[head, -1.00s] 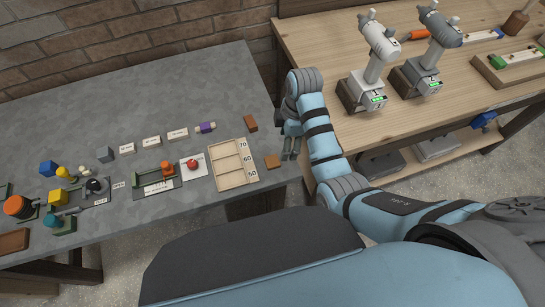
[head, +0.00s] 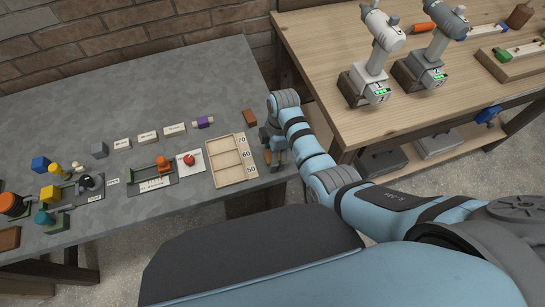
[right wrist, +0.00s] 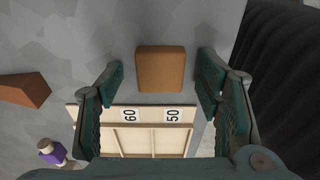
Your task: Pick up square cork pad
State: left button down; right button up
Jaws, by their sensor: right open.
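The square cork pad (right wrist: 161,69) is tan-brown and lies flat on the grey table beside the tray. In the right wrist view it sits between the spread fingertips of my right gripper (right wrist: 161,72), with a gap on both sides. In the head view my right gripper (head: 274,155) is over the table's right edge and hides most of the pad (head: 267,157). My right gripper is open and holds nothing. My left gripper is in neither view.
A wooden tray marked 70, 60, 50 (head: 224,172) lies just left of the gripper. A red-brown block (head: 249,117) is behind it. Several toys and labelled blocks fill the table's left side. A wooden workbench (head: 310,60) with two drills stands at the right.

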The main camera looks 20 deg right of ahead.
jog(key=shift+c, duration=0.6)
jog(key=c, duration=0.7)
jog(key=shift+r, duration=0.1)
